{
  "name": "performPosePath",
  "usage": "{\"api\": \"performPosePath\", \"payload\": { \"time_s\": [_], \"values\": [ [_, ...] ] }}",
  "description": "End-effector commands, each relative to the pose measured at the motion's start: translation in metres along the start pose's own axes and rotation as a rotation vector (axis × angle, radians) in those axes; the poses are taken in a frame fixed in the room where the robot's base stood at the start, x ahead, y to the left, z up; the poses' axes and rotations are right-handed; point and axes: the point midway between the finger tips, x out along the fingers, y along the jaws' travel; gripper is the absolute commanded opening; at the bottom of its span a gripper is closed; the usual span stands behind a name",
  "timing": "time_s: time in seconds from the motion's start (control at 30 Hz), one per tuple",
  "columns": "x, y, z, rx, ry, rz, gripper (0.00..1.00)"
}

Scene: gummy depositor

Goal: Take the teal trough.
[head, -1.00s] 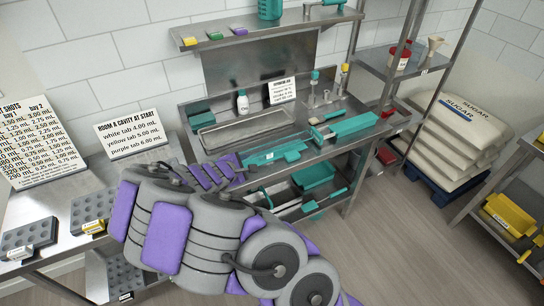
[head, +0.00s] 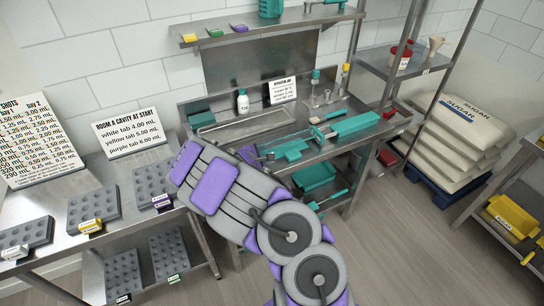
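A long teal trough-like block (head: 352,126) lies on the right part of the steel bench. A smaller teal piece (head: 292,149) lies at the bench's front edge, left of it. An open teal bin (head: 316,177) sits on the shelf below. I cannot tell for sure which of these is the named trough. My arm reaches up from the bottom and folds toward the bench. My gripper (head: 264,157) is at the bench's front edge, close to the small teal piece and mostly hidden by my arm. Its fingers are too small and covered to read.
A metal tray (head: 245,127) lies on the bench, with a white bottle (head: 243,101) behind it. The left table (head: 120,228) holds several grey cavity moulds with coloured tabs. Sugar sacks (head: 455,130) stand at the right.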

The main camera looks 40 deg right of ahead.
Motion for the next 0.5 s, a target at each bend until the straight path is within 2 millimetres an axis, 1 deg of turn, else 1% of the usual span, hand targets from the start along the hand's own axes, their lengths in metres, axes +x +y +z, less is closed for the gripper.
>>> {"api": "performPosePath", "payload": {
  "time_s": [0.03,0.1,0.2,0.3,0.5],
  "values": [
    [0.010,-0.003,-0.001,0.003,0.001,-0.005,0.36],
    [0.021,-0.002,0.000,0.005,-0.002,-0.004,0.36],
    [0.031,0.001,0.000,0.003,-0.001,0.000,0.36],
    [0.037,0.001,0.001,0.002,-0.001,0.001,0.36],
    [0.038,0.001,0.001,0.001,-0.002,0.001,0.36]
  ]
}}
